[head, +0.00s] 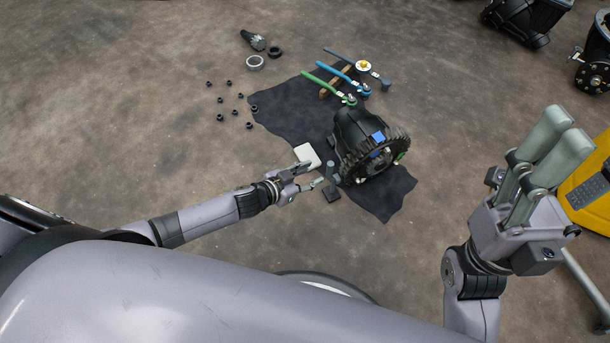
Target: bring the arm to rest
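My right gripper (568,130) is raised at the right, fingers pointing up and away. Its fingers look close together, and the angle hides any gap between them. I see no object in it.
A black gear housing (371,147) stands on the dark cloth (280,105), right of my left gripper. Green (327,87) and blue (338,74) handled tools lie behind it. Several small black nuts (240,96) lie on the floor. A yellow machine part (585,185) is at the right. The floor at left is clear.

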